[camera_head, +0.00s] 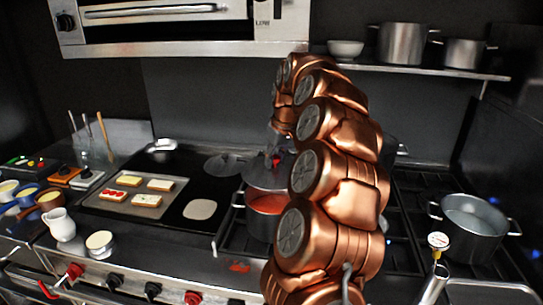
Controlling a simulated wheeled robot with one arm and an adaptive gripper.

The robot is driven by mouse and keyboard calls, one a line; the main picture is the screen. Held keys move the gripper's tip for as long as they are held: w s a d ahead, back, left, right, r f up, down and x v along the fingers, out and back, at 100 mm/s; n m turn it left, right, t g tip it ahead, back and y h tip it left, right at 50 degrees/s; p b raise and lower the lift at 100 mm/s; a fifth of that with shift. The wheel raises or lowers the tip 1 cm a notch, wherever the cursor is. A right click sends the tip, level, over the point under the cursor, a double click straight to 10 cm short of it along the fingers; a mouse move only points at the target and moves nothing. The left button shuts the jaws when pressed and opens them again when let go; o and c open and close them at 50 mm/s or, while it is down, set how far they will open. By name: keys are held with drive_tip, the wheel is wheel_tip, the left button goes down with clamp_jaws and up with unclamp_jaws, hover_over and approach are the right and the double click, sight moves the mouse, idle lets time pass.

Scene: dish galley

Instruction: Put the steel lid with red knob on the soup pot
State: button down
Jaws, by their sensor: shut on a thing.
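The steel lid with red knob (262,178) hangs from my gripper (277,147), which is shut on it. The red knob shows just under the gripper. The soup pot (260,228), with red soup inside, stands on the stove in the middle. The lid is over the far part of the pot's opening in this view, and soup shows below its near edge. I cannot tell how high the lid is above the rim. My arm hides the right side of the lid and pot, and part of my gripper.
Another lid (226,165) lies behind and left of the pot. A tray (112,205) with toasts is on the left. A steel pot (470,232) stands on the right burners, near a dial thermometer (438,241). A shelf (420,66) with pots is above.

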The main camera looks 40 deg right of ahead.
sight(276, 168)
drive_tip(key=shift+f+b, duration=0.6)
drive_tip(key=shift+f, duration=1.75)
drive_tip(key=shift+f+b, duration=0.75)
drive_tip(key=shift+f, duration=0.25)
drive_tip(key=shift+s+f+b, duration=0.1)
drive_tip(key=shift+f+b, duration=0.1)
drive_tip(key=shift+b, duration=0.45)
drive_tip(key=shift+f+b, duration=0.5)
drive_tip(key=shift+b, duration=0.2)
idle(0.4)
idle(0.3)
drive_tip(key=shift+c, duration=1.2)
unclamp_jaws()
drive_tip(key=shift+s+r, duration=0.1)
